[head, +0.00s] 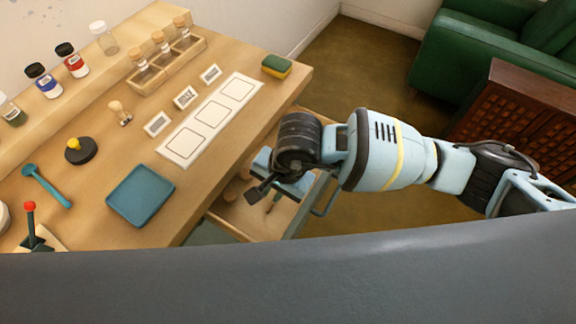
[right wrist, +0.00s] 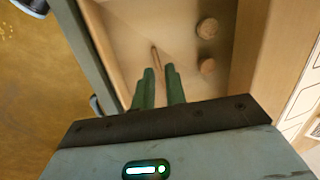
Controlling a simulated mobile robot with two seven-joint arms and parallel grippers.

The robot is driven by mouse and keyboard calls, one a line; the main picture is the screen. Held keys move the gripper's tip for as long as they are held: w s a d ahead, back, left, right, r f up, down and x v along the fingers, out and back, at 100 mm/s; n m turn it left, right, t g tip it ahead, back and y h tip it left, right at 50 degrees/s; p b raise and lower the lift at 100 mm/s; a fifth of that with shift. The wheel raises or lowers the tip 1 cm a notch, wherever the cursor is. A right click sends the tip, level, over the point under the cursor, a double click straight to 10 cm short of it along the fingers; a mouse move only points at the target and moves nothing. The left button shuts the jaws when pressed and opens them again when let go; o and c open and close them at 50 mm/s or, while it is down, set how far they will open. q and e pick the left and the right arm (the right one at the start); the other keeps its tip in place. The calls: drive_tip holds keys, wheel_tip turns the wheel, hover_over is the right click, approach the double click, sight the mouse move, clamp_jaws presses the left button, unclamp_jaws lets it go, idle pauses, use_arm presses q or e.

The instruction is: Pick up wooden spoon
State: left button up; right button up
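The wooden spoon (right wrist: 155,56) appears in the right wrist view as a thin brown stick on the floor of an open drawer (right wrist: 120,35). Only part of it shows. My right gripper (right wrist: 159,70) points down into the drawer, its two green fingers apart. The stick lies just beyond and between the fingertips in that picture; I cannot tell whether they touch it. In the head view my right arm comes in from the right and its gripper is over the drawer (head: 240,217), partly hiding its contents. My left gripper is not in view.
Two round brown corks (right wrist: 207,28) lie beside the spoon. The table (head: 105,235) above holds a blue tray (head: 141,195), a white card (head: 210,118), a sponge (head: 277,66) and several jars. The drawer walls and table edge are close around my right gripper.

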drive_tip(key=shift+h, duration=0.5)
drive_tip(key=shift+w+d+f, duration=0.1)
drive_tip(key=shift+w+f, duration=0.3)
drive_tip(key=shift+f, duration=0.85)
drive_tip(key=shift+w+f, duration=0.4)
drive_tip(key=shift+f, duration=0.9)
drive_tip(key=shift+w+d+f, duration=0.1)
drive_tip(key=shift+w+f, duration=0.3)
drive_tip(key=shift+f, duration=0.85)
drive_tip(key=shift+t, duration=0.3)
clamp_jaws()
drive_tip(key=shift+r, duration=0.1)
